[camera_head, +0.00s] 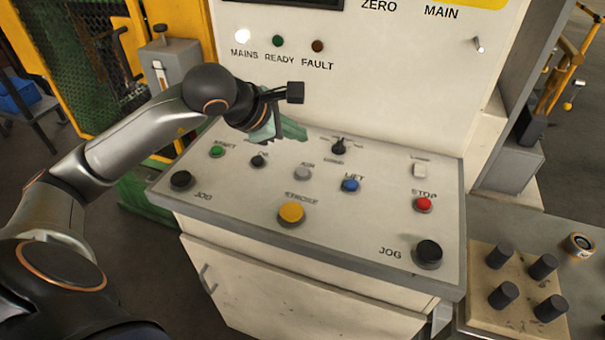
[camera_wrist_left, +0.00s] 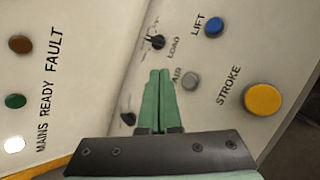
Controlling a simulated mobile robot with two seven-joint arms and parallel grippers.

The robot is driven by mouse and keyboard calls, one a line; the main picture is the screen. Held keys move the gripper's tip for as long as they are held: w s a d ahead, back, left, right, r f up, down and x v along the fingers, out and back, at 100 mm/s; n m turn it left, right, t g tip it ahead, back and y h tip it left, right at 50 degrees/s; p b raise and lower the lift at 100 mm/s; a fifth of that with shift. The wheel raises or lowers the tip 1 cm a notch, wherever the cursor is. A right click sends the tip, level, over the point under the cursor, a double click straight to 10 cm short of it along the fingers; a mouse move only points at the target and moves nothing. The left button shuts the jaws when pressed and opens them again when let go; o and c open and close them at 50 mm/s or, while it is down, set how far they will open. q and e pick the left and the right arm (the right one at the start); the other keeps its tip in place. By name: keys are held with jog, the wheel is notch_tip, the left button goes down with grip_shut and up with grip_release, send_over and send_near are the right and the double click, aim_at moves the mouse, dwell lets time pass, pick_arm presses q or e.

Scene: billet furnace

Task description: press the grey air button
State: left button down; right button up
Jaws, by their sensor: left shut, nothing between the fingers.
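The grey air button (camera_head: 302,173) sits on the sloped panel (camera_head: 245,205) under the label AIR, between a black knob and the blue LIFT button. In the left wrist view the grey button (camera_wrist_left: 191,81) shows just right of the fingertips. My left gripper (camera_head: 303,136) is above the back part of the panel, up and left of the button and apart from it. Its green fingers are together and empty; they also show in the left wrist view (camera_wrist_left: 159,72). My right gripper is in neither view.
Near the grey button are the blue LIFT button (camera_head: 350,185), the yellow STROKE button (camera_head: 291,212), a small black knob (camera_head: 259,160) and a black selector (camera_head: 339,148). The red STOP button (camera_head: 423,203) is farther right. The upright panel with lamps rises behind.

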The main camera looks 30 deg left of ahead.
aim_at(297, 173)
pick_arm(q)
notch_tip(297, 173, down, 6)
jog(key=b, duration=0.3)
jog(key=shift+r+b, duration=0.25)
jog(key=shift+b, duration=0.05)
jog(key=shift+f+b, duration=0.35)
jog(key=shift+b, duration=0.05)
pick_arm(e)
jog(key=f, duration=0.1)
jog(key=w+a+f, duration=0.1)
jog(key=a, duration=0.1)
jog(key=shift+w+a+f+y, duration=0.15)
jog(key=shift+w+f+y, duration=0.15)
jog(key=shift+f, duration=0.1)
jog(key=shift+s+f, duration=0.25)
pick_arm(q)
jog(key=shift+f, duration=0.1)
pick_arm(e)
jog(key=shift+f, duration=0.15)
pick_arm(q)
jog(key=shift+f+b, duration=0.3)
jog(key=shift+b, duration=0.35)
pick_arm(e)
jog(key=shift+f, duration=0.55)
